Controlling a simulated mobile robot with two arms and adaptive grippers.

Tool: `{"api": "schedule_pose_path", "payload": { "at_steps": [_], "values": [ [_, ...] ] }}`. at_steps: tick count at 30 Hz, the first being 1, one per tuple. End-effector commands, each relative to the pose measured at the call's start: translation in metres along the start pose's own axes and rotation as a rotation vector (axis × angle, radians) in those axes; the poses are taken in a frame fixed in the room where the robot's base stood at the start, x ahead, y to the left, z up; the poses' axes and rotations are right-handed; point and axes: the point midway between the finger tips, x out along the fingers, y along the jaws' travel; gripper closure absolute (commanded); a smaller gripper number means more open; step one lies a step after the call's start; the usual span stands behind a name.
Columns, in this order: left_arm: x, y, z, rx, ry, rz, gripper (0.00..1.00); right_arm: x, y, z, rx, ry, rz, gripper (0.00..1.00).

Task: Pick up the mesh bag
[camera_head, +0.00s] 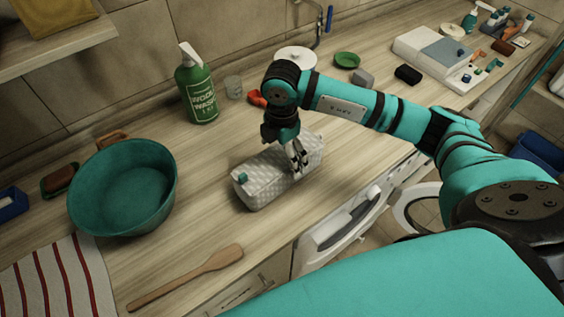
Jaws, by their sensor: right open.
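The mesh bag (262,186) is a whitish, box-shaped bag with a woven pattern and a small teal tab at its near left end. It lies on the wooden counter (206,222) near the middle of the head view. My right gripper (299,168) points down over the right part of the bag, with its fingers open. The fingers hide part of the bag's top, and I cannot tell whether they touch it. My left gripper is not in view.
A teal basin (124,188) stands to the left, with a green wool wash bottle (197,86) behind. A wooden spatula (188,276) lies in front, beside a striped cloth (62,277). A washing machine (343,222) is below the counter edge. Bare counter lies between basin and bag.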

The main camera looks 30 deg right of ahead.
Motion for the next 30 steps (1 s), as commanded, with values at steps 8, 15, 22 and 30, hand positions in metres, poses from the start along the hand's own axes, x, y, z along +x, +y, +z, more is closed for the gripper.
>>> {"api": "schedule_pose_path", "payload": {
  "at_steps": [8, 15, 22, 30],
  "values": [
    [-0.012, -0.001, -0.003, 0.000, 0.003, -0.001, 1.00, 0.025, -0.001, 0.000, -0.001, 0.001, 0.000, 0.00],
    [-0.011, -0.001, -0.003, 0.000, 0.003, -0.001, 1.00, 0.026, 0.000, 0.000, -0.001, 0.000, 0.001, 0.07],
    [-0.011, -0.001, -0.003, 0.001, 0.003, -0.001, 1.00, 0.025, 0.000, 0.000, -0.001, 0.000, 0.001, 0.37],
    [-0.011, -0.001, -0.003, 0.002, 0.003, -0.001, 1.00, 0.025, 0.000, 0.000, -0.001, 0.000, 0.002, 0.53]
  ]
}}
